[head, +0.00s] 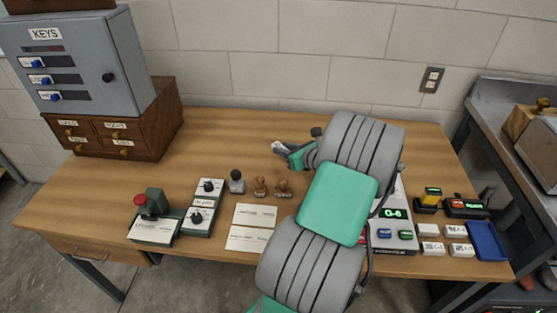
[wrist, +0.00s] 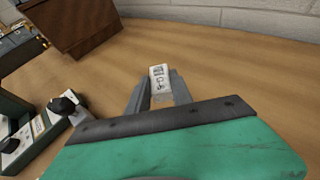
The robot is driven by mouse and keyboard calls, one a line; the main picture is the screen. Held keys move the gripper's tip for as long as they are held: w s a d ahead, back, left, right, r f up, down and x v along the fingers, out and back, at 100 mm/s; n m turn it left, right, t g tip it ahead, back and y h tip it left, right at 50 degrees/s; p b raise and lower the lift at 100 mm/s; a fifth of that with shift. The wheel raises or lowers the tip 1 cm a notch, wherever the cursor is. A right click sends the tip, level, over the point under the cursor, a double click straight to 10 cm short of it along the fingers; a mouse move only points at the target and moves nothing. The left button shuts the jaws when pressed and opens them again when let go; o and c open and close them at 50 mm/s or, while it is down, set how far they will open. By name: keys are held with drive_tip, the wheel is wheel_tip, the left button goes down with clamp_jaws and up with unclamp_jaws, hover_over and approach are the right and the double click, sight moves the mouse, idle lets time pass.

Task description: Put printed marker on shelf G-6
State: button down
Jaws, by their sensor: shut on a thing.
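The printed marker (wrist: 160,80) is a small white block with dark print on its face. My gripper (wrist: 158,92) is shut on it, with one grey finger on each side, and holds it over the wooden table. In the head view my gripper (head: 284,149) is near the back middle of the table, and the marker there is too small to make out. A device with a lit green G-6 display (head: 393,213) stands at the right of the table, partly hidden by my arm. I see no shelf marked G-6.
A grey key cabinet (head: 75,65) sits on wooden drawers (head: 118,138) at the back left. Switch boxes (head: 202,208), stamps (head: 261,187) and cards (head: 250,239) lie at the front left and middle. A blue tray (head: 487,241) and white blocks stand at the right. The table's back middle is clear.

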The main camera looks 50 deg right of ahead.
sight(280, 165)
drive_tip(key=shift+w+d+f, duration=0.2)
drive_tip(key=shift+w+f, duration=0.7)
drive_tip(key=shift+f, duration=0.15)
drive_tip(key=shift+w+d+f, duration=0.1)
drive_tip(key=shift+w+f, duration=0.05)
drive_tip(key=shift+f, duration=0.8)
drive_tip(key=shift+w+f, duration=0.15)
drive_tip(key=shift+f, duration=0.8)
drive_tip(key=shift+f+b, duration=0.2)
drive_tip(key=shift+b, duration=0.1)
drive_tip(key=c, duration=1.1)
unclamp_jaws()
drive_tip(key=shift+r, duration=0.1)
drive_tip(key=shift+c, duration=0.2)
